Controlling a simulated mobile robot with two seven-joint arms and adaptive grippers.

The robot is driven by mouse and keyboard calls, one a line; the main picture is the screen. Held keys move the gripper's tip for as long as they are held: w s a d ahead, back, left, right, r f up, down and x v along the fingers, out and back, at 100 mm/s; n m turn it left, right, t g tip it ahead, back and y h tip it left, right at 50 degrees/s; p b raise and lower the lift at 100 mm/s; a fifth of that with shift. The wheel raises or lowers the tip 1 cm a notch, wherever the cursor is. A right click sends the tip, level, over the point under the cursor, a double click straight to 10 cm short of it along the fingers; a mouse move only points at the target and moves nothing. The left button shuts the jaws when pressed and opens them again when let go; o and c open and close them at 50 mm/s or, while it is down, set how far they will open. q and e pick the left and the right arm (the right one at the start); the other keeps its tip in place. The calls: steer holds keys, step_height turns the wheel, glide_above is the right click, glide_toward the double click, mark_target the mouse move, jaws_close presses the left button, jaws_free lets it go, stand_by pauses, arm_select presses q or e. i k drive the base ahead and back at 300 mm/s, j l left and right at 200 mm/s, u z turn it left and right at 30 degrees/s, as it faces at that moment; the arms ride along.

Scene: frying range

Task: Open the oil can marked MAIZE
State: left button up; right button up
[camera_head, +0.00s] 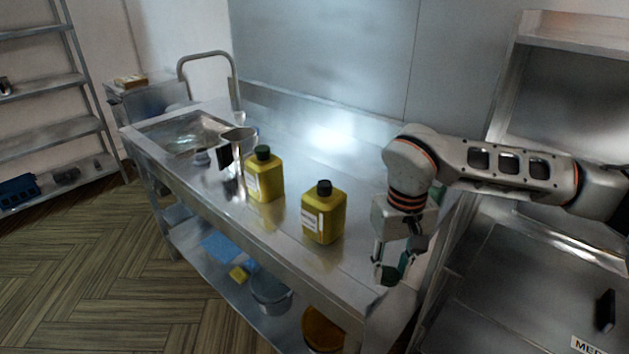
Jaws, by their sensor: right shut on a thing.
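The label print is too small to read, so I cannot tell which is marked MAIZE. Both caps are on. My right gripper (395,271) points down over the counter's right end, to the right of the right can and apart from it. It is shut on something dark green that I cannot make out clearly. My left gripper is not in view.
The lower shelf holds pots (270,292) and a blue item (221,246). A steel rack stands at the right. The counter behind the cans is clear.

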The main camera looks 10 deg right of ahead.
mark_target(324, 210)
steer(key=j, duration=0.4)
steer(key=i+j, duration=0.15)
steer(key=j, duration=0.3)
steer(key=i+j+z, duration=0.1)
steer(key=i, duration=0.3)
steer(key=i+j, duration=0.2)
steer(key=i, duration=0.2)
steer(key=i+l+z, duration=0.1)
steer(key=i+l, duration=0.05)
steer(key=l, duration=0.05)
